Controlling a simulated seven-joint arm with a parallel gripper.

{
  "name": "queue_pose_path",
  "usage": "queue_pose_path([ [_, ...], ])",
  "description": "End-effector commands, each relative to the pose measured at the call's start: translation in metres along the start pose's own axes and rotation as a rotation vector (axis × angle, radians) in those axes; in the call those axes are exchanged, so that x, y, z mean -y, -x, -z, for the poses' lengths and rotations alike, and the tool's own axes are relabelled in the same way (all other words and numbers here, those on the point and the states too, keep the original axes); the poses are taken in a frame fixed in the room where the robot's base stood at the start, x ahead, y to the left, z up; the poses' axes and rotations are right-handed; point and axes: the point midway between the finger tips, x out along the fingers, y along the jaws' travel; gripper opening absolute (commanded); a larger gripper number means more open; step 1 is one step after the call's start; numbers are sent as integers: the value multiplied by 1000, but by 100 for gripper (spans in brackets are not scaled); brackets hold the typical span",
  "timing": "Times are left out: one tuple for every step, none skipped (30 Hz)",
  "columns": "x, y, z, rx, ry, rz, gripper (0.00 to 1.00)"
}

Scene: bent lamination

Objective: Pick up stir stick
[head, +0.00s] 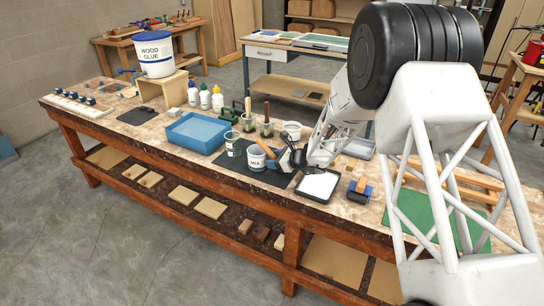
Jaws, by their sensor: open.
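A flat brown wooden stick (265,146), which looks like the stir stick, leans at a tilt by the white cup marked MIX (256,160). Its lower end is hidden, so I cannot tell how deep in the cup it stands. My gripper (279,160) is low over the bench, just right of the cup and the stick. Its jaws are dark and small here; they are open, with nothing seen held. I cannot tell whether a finger touches the stick or cup.
The cup stands on a dark mat (236,168). Clear measuring cups (232,145), brush pots (266,128) and a blue tray (196,132) stand behind and left. A black tray with a white sheet (318,186) and a blue-and-wood tool (359,190) lie right.

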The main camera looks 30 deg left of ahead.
Motion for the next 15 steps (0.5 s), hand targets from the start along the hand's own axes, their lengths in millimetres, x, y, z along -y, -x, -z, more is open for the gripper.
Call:
queue_pose_path([
  [0,0,0,0,0,0,51],
  [0,0,0,0,0,0,51],
  [0,0,0,0,0,0,51],
  [0,0,0,0,0,0,51],
  [0,0,0,0,0,0,51],
  [0,0,0,0,0,0,51],
  [0,0,0,0,0,0,51],
  [0,0,0,0,0,0,51],
  [0,0,0,0,0,0,51],
  [0,0,0,0,0,0,48],
  [0,0,0,0,0,0,43],
  [0,0,0,0,0,0,37],
  [0,0,0,0,0,0,33],
  [0,0,0,0,0,0,28],
  [0,0,0,0,0,0,22],
])
